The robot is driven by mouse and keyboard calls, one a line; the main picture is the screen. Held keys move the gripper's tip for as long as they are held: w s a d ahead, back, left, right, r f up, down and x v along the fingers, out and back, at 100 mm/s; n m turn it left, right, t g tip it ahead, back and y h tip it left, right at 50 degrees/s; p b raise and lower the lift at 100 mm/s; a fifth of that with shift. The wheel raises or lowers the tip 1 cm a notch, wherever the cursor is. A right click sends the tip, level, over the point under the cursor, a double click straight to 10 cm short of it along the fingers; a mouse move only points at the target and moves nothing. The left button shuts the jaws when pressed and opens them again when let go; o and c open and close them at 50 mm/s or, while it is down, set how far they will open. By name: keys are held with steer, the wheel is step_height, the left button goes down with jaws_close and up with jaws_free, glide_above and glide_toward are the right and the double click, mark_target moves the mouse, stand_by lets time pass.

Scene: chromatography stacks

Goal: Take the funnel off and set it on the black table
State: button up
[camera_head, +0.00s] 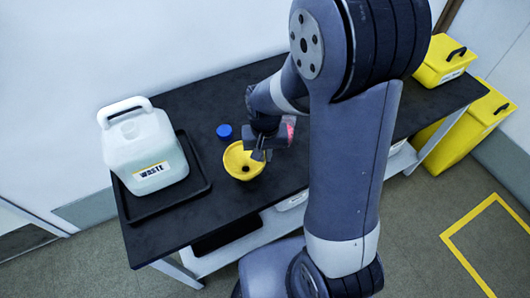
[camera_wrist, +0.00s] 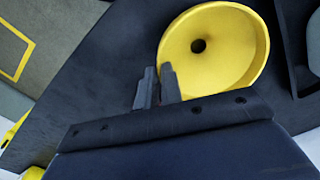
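The yellow funnel (camera_head: 240,164) is off the white waste jug (camera_head: 150,150) and is over the black table (camera_head: 165,235), right of the jug. I look into its bowl and see its dark centre hole. My gripper (camera_head: 260,154) is at the funnel's right rim. In the wrist view my two fingers (camera_wrist: 157,88) are close together at the edge of the funnel (camera_wrist: 230,55), one overlapping the bowl and one outside, so they look shut on the rim. The spout is hidden, and I cannot tell whether it touches the table.
The jug stands in a black tray (camera_head: 205,183) on the left of the table. A blue cap (camera_head: 224,131) lies behind the funnel. Yellow bins (camera_head: 440,62) stand at the far right.

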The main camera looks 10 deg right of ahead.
steer(key=o, duration=0.5)
steer(key=shift+c, duration=0.2)
step_height(320, 180, up, 11)
steer(key=shift+f, duration=0.2)
step_height(320, 180, down, 10)
steer(key=shift+f, duration=0.25)
steer(key=shift+r+p, duration=0.35)
stand_by(0.5)
